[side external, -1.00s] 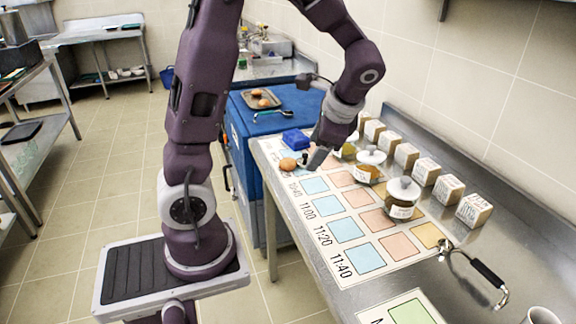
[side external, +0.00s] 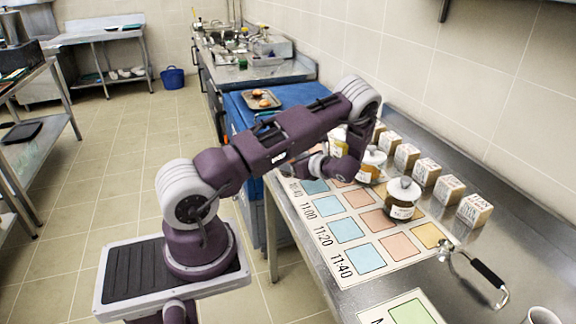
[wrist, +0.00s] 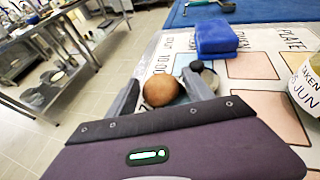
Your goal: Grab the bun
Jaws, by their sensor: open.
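A round brown bun (wrist: 160,91) shows in the wrist view, between the two fingers of my gripper (wrist: 160,79). The fingers are open, one on each side of it; I cannot tell whether either touches it. A pale round object with a black knob (wrist: 197,67) is just right of the bun, close to the right finger. In the side external view my arm hides the bun, and my gripper (side external: 322,166) is low over the far left end of the printed chart (side external: 332,262), mostly covered by my own links.
A blue block (wrist: 215,38) stands beyond the bun. Jars with white lids, including a near one (side external: 402,198), stand right of my gripper. A row of labelled boxes (side external: 427,172) lines the wall. A tray (side external: 278,101) with brown round items lies on the blue surface behind.

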